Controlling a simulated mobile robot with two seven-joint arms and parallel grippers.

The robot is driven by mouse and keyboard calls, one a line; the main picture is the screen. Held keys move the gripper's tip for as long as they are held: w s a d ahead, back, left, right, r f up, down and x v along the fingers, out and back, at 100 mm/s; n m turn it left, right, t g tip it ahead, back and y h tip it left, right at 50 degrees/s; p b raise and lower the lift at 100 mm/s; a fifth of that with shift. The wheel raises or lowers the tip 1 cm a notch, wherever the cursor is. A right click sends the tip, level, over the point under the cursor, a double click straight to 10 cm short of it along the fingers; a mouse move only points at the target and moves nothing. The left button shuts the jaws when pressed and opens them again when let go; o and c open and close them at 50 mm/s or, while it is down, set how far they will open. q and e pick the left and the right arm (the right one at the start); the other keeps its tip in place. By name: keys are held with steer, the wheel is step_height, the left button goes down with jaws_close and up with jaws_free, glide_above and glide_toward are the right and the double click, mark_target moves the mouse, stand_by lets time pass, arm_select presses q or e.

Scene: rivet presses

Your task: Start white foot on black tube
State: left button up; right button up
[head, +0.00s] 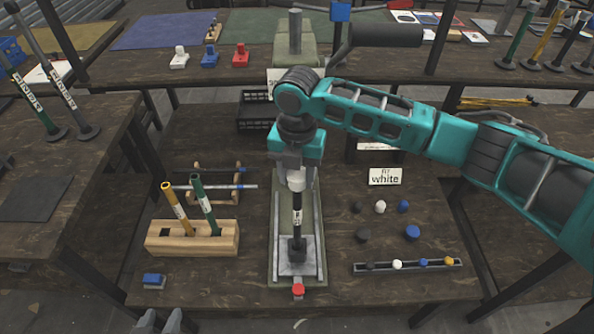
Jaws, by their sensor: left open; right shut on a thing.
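A black tube (297,224) with a pale label stands upright on the grey plate of the press fixture (312,262), in the middle of the near table. A white foot (297,181) is at the tube's top end, in line with it; I cannot tell whether it is seated. My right gripper (296,168) reaches in from the right, points down and is shut on the white foot. My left gripper (159,322) shows only its grey fingertips at the bottom edge, open and empty. A sign (385,177) reads "FIT white".
Loose caps, including a white one (380,207), and a strip of caps (368,266) lie to the right. A wooden block (190,238) holds a yellow and a green tube at left. A blue item (154,280) lies in front of it. A red knob (298,290) fronts the fixture.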

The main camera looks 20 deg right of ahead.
mark_target(297, 174)
steer(key=shift+f+b, duration=0.3)
steer(key=shift+f, duration=0.75)
steer(key=o, duration=1.1)
step_height(297, 174, up, 8)
steer(key=shift+f, duration=0.2)
